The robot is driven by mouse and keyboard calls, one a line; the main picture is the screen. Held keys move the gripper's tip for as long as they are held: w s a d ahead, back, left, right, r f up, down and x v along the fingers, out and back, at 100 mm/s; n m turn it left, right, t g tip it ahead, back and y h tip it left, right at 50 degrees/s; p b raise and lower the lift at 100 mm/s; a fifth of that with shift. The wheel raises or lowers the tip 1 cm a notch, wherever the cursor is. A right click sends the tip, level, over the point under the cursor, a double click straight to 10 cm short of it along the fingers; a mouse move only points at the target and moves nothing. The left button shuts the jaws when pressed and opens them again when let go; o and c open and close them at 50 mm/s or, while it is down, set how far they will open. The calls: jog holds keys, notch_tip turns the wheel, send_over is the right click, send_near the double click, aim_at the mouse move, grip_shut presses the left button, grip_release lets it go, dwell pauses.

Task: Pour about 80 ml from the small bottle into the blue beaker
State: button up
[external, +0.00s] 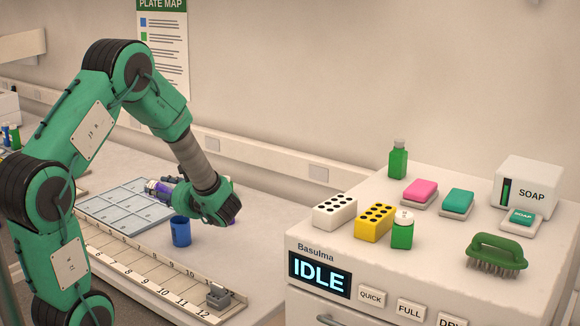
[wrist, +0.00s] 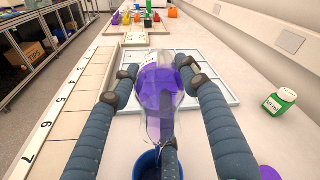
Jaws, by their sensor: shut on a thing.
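My gripper (external: 190,192) is shut on a clear small bottle (external: 157,188) with purple liquid inside. In the wrist view the bottle (wrist: 155,92) sits between my gripper's dark blue fingers (wrist: 156,78). It is tilted, with its narrower end toward the blue beaker. The blue beaker (external: 181,233) stands upright on the bench just below my gripper. Its rim (wrist: 147,158) shows at the bottom of the wrist view, partly hidden by a finger. I cannot tell whether liquid is flowing, nor the level in the beaker.
A pale sectioned panel (external: 110,210) lies beside the beaker. A numbered strip (external: 150,268) runs along the bench front. A flat purple shape (wrist: 269,173) and a green-and-white container (wrist: 280,101) are at right in the wrist view. A white appliance (external: 420,285) stands at right.

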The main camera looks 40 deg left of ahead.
jog(key=shift+r, duration=0.1)
jog(key=shift+a+r+y+b, duration=0.15)
jog(key=shift+a+y+b, duration=0.25)
jog(key=shift+a+b, duration=0.15)
dwell(0.4)
jog(key=shift+w+a+r+y, duration=0.1)
jog(key=shift+a+r+y, duration=0.35)
jog(key=shift+y, duration=0.45)
dwell(1.1)
jog(key=shift+r, duration=0.1)
jog(key=shift+f+h, duration=0.4)
jog(key=shift+h, duration=0.6)
jog(key=shift+h+p, duration=0.3)
jog(key=shift+p, duration=0.55)
jog(key=a+f+h+p, duration=0.1)
jog(key=p, duration=0.2)
jog(key=shift+h, duration=0.3)
jog(key=shift+c, duration=0.2)
jog(key=shift+o, duration=0.2)
jog(key=f+h+p, duration=0.1)
jog(key=h+p, duration=0.1)
jog(key=p, duration=0.1)
jog(key=shift+d+f, duration=0.1)
jog(key=shift+f, duration=0.05)
jog(key=shift+f+g, duration=0.3)
